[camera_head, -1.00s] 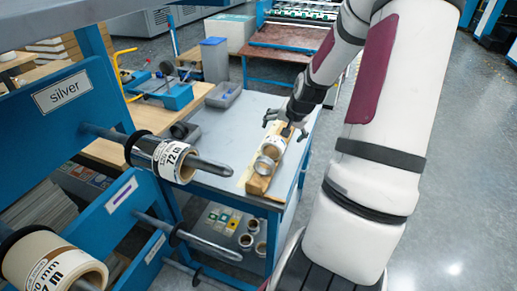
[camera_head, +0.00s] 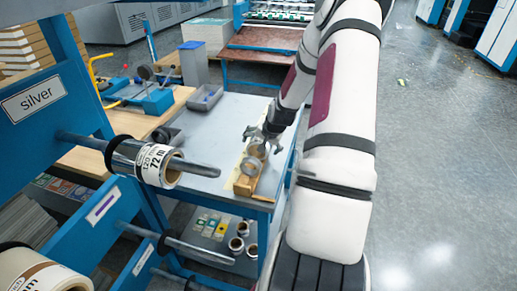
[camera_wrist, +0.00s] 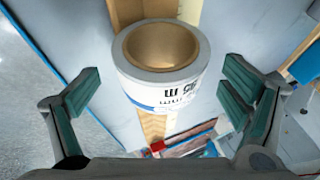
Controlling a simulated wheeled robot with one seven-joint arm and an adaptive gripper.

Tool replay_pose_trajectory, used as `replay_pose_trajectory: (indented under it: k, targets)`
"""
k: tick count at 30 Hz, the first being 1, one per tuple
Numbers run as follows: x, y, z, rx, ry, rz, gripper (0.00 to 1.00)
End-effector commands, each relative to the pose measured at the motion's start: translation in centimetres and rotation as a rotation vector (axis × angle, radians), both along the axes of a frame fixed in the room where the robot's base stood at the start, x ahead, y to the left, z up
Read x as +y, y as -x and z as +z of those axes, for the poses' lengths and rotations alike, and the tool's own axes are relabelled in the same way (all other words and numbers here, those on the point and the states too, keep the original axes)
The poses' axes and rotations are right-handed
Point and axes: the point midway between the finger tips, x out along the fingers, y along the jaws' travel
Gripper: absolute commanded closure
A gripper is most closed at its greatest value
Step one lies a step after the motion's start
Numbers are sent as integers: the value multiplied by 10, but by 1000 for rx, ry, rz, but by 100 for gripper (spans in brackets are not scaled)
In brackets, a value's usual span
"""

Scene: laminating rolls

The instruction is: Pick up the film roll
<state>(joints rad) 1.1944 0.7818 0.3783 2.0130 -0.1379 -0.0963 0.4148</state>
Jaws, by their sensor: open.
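A film roll (camera_wrist: 165,75) with a white printed label and a tan hollow core shows large in the wrist view, its open end facing the camera. In the head view a roll (camera_head: 257,151) lies on a wooden holder (camera_head: 244,187) on the grey table, with another ring-like end (camera_head: 250,166) close in front; I cannot tell whether they are one roll or two. My gripper (camera_head: 263,134) is just behind the roll. In the wrist view my gripper (camera_wrist: 160,92) is open, with a green-padded finger on each side of the roll and visible gaps.
A blue rack at left carries a silver roll (camera_head: 148,162) on a rod (camera_head: 200,169), with another roll (camera_head: 45,275) below. The table (camera_head: 215,125) has bare space left of the holder. Several rolls (camera_head: 236,244) stand on its lower shelf. Open floor (camera_head: 440,160) lies at right.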

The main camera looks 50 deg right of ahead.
Motion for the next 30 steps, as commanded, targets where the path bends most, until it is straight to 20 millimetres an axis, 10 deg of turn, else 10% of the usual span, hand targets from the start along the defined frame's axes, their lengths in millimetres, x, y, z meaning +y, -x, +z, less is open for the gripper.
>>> replay_pose_trajectory:
  k: [14,22,30]
  targets:
    - [-5,-13,-24,0,0,1,8]
    - [-5,-13,-24,0,0,1,63]
    - [-5,-13,-23,0,0,1,63]
